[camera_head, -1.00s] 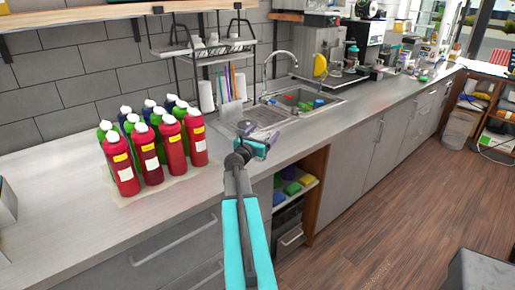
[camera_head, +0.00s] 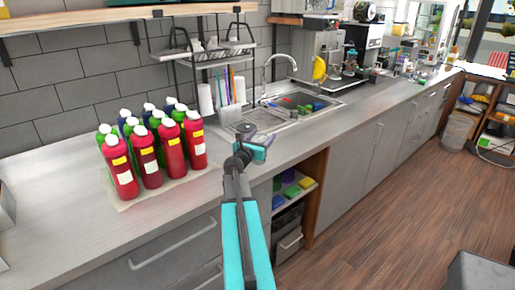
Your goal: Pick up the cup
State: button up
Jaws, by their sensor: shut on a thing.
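My gripper (camera_head: 252,136) is at the far end of my teal arm, in front of the sink area and over the counter (camera_head: 205,200). Its jaws are small and point away from the camera. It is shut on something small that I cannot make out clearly. No cup can be told for certain at the gripper. Small whitish vessels (camera_head: 213,43) stand on the wire rack above the sink, too small to identify surely.
Several red, green and dark bottles (camera_head: 150,163) with white caps stand left of my gripper. The sink (camera_head: 297,102) with its faucet is behind and right. An open shelf (camera_head: 292,191) with coloured items is below the counter.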

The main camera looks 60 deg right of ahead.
jog(key=shift+r+b, duration=0.35)
jog(key=shift+r, duration=1.05)
jog(key=s+a+r+b, duration=0.1)
jog(key=s+a+b, duration=0.5)
jog(key=a+b, duration=0.2)
jog(key=shift+s+a+r+b, duration=0.15)
jog(key=shift+s+a+b, duration=0.15)
jog(key=shift+b, duration=0.8)
jog(key=b, duration=0.4)
jog(key=shift+s+a, duration=0.25)
jog(key=a+b, duration=0.1)
jog(key=b, duration=0.5)
jog(key=shift+s+r, duration=0.1)
jog(key=shift+s, duration=0.25)
jog(key=shift+s+a+r+b, duration=0.15)
jog(key=shift+s+a+b, duration=0.35)
jog(key=shift+a+b, duration=0.2)
jog(key=shift+s+a+r+b, duration=0.15)
jog(key=shift+s+a+b, duration=0.3)
jog(key=shift+a+b, duration=0.2)
